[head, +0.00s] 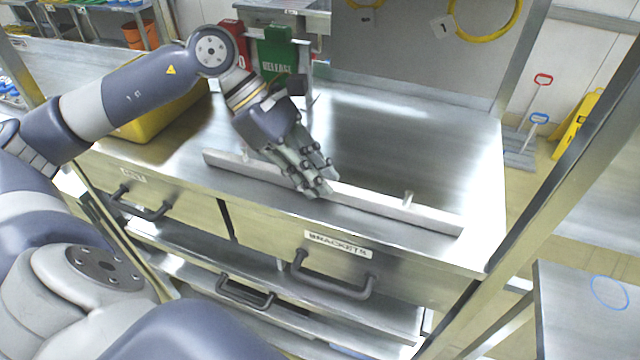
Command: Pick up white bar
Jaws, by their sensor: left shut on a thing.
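The white bar (400,211) is long and pale, with a small upright peg near its right part. It lies along the front of the steel table (430,130), slanting from the left middle to the front right. My left gripper (318,190) comes down from above at the bar's middle and is shut on it. The fingers hide the part of the bar between them. I cannot tell whether the bar touches the table along its whole length. My right gripper is not in view.
A yellow bin (165,112) stands at the table's left, behind my left arm. A green box (277,52) and a red box (235,40) are at the back. Drawers with dark handles (335,278) are below the table front. The tabletop behind the bar is clear.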

